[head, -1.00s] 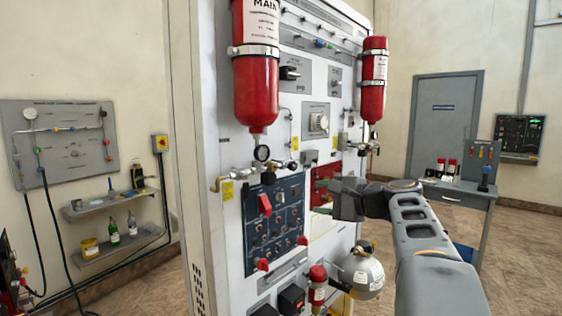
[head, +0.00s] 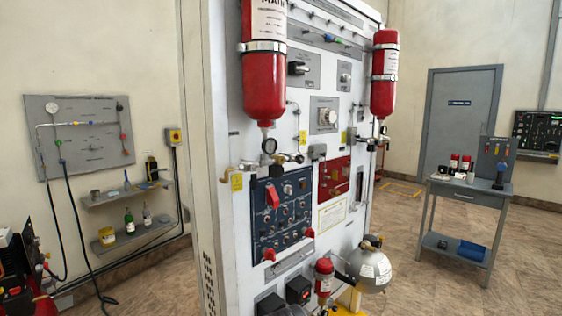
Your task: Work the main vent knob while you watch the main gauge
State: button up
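The white trainer cabinet (head: 222,180) stands in the middle of the head view. A red cylinder (head: 264,85) labelled MAIN hangs on its front, upper left. Directly below it is a small round dark-rimmed gauge (head: 269,146), its dial too small to read. Brass fittings (head: 248,166) run on both sides of the gauge, with a small black knob (head: 299,158) on the right. I cannot tell which knob is the main vent knob. My gripper is not in view.
A second red cylinder (head: 384,80) hangs at the cabinet's right. A blue switch panel (head: 283,225) and a red panel (head: 334,178) sit below. A round grey tank (head: 369,271) juts out low in front. A side table (head: 468,190) stands right, with open floor between.

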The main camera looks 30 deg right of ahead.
aim_at(300, 159)
jog(key=u, duration=1.85)
jog(key=k, duration=1.05)
jog(key=z, duration=1)
jog(key=i, duration=0.5)
jog(key=z, duration=0.05)
